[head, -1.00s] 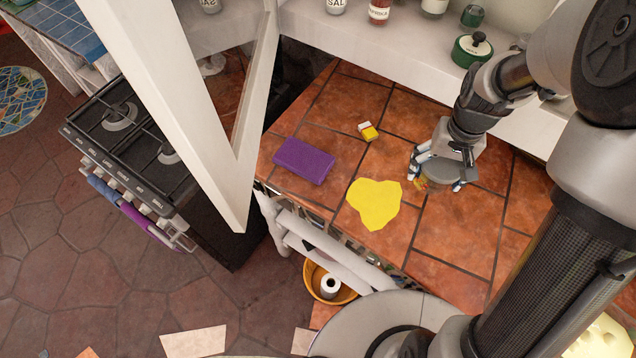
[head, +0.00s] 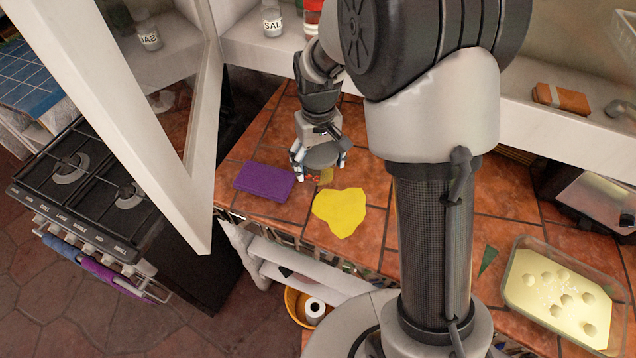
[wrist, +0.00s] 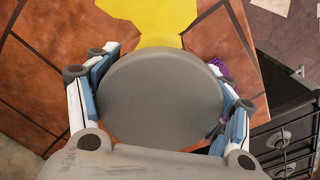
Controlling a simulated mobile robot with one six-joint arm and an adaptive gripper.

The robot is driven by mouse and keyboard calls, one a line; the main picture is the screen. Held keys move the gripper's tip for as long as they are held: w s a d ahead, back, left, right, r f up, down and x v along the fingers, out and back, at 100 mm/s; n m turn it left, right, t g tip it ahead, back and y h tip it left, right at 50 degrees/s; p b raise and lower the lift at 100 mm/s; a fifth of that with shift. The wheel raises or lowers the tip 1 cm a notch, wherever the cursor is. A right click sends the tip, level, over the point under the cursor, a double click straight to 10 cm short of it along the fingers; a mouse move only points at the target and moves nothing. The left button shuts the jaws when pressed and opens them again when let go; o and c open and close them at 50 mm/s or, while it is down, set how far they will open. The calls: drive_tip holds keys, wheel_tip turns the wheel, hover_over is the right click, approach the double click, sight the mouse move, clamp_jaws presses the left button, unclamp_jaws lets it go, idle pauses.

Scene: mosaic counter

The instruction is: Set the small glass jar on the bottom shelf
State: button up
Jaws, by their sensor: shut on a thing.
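The small glass jar shows mostly as its round grey lid (head: 321,156), with a little of its coloured contents below. My gripper (head: 319,168) is shut on the jar, one finger on each side, and points down over the tiled counter. In the wrist view the grey lid (wrist: 160,97) fills the space between my gripper's fingers (wrist: 160,88) and hides the jar's body. The white shelf (head: 262,50) runs along the wall behind the counter, with a salt jar (head: 272,21) on it. The jar's exact height over the counter is hard to tell.
A purple sponge (head: 263,182) and a yellow cloth (head: 340,211) lie on the counter near my gripper. An open white-framed door (head: 150,130) stands to the left. A glass dish of dough balls (head: 565,295) is at right. My arm hides the middle of the shelf.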

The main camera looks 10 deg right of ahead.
sight(318, 188)
drive_tip(key=shift+f+b, duration=0.9)
drive_tip(key=shift+f, duration=2.65)
drive_tip(key=shift+f, duration=0.1)
drive_tip(key=o, duration=1)
drive_tip(key=shift+c, duration=0.2)
